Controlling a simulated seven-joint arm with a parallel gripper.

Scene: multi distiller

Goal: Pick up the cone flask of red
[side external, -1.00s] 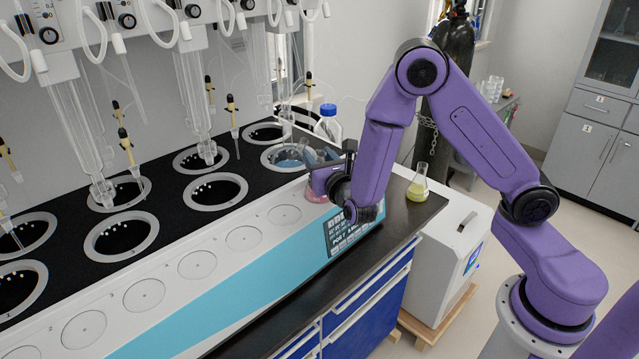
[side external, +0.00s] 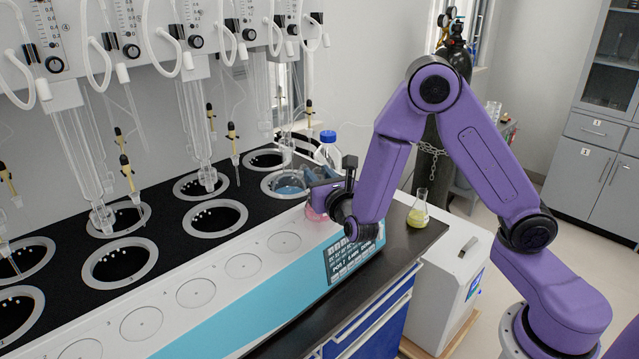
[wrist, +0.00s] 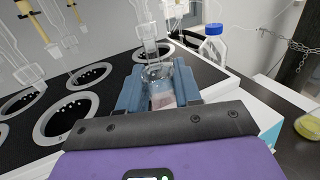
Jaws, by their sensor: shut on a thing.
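The cone flask of red (side external: 315,214) shows as a small patch of pinkish-red liquid at the far right end of the white front ledge, mostly hidden by my gripper. In the wrist view it is clear glass with pale pink content (wrist: 161,101) between the two blue fingers. My gripper (side external: 320,178) reaches in from the right and is shut on the flask; it also shows in the wrist view (wrist: 159,88). The flask looks upright. I cannot tell whether its base touches the ledge.
A flask of yellow liquid (side external: 418,211) stands on the dark bench at right. A blue-capped bottle (side external: 327,152) stands behind my gripper. Glass columns (side external: 190,130) hang over the black top with round wells (side external: 215,218). The white ledge left of the flask is clear.

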